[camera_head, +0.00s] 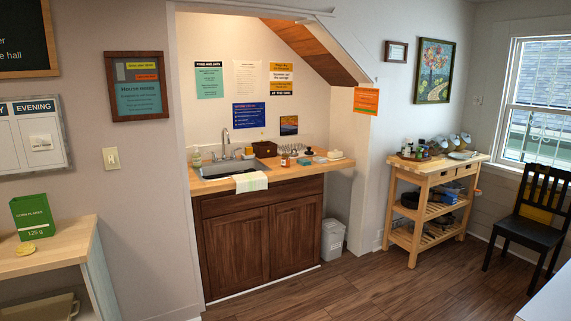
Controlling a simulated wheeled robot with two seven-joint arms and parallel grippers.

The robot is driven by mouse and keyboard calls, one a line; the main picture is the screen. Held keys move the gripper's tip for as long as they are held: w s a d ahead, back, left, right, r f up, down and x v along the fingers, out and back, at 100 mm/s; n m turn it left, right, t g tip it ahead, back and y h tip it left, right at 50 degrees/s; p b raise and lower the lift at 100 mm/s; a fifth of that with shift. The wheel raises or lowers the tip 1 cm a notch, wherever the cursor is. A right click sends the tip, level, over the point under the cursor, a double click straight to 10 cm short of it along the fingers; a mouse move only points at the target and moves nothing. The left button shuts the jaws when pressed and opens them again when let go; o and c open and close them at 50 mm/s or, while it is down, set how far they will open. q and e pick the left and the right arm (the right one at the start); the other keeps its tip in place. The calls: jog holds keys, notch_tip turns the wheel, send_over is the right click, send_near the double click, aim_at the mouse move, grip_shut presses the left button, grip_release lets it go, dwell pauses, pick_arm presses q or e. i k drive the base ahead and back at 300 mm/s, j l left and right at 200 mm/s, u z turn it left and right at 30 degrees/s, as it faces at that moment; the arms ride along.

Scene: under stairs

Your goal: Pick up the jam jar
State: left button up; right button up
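No jam jar can be told for certain at this distance. A small reddish-brown jar-like item (284,161) stands on the sink counter (325,175), right of the sink, among other small things. Several small jars or pots (408,148) also stand on the wooden cart (432,170) at the right, too small to identify. Neither of my grippers shows in the head view.
The counter has a sink (229,169) with a towel (251,182) over its edge. A white bin (333,239) stands right of the cabinet. A black chair (532,225) is at the right. A shelf (45,258) with a green box (34,216) is at left. The middle floor is clear.

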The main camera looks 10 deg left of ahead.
aim_at(286, 159)
jog(key=i+z, duration=0.2)
jog(key=i, duration=2.7)
jog(key=i+l+u, duration=0.1)
jog(key=i, duration=1)
